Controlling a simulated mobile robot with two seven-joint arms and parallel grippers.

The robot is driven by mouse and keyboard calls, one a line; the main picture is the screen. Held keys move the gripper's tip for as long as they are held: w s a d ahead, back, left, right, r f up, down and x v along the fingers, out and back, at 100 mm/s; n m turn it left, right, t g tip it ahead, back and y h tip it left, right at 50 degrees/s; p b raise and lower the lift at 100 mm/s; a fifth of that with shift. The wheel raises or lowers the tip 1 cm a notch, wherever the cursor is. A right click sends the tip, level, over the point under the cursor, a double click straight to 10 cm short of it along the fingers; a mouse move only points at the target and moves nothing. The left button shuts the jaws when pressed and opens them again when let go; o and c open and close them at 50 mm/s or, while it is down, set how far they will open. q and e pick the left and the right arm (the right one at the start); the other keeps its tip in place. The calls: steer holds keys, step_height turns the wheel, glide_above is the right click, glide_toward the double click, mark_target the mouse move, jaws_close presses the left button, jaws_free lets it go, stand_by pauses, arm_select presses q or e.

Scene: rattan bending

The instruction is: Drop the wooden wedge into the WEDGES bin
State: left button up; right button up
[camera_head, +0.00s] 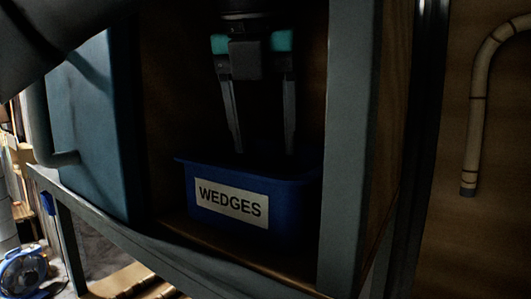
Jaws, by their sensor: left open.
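The blue WEDGES bin (300,200) stands inside a dark wooden compartment, with a white label on its front. My left gripper (262,150) hangs above the bin, pointing down, with its two fingers spread apart. Its fingertips are at about the height of the bin's rim. Nothing shows between the fingers. The wooden wedge is not visible, and the inside of the bin is hidden by its front wall and by shadow. My right gripper is not in view.
A grey post (348,150) borders the compartment on the right, and an open blue-grey door (95,130) stands on the left. A bent rattan cane (475,120) hangs on the wooden wall at right. A blue fan (22,272) is at the lower left.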

arm_select(q)
steer(key=v, duration=0.2)
steer(key=shift+s+r, duration=0.2)
steer(key=shift+r, duration=0.1)
steer(key=b, duration=0.5)
glide_above(266, 183)
steer(key=s+a, duration=0.3)
steer(key=shift+s+f, duration=0.15)
steer(key=shift+s, duration=0.1)
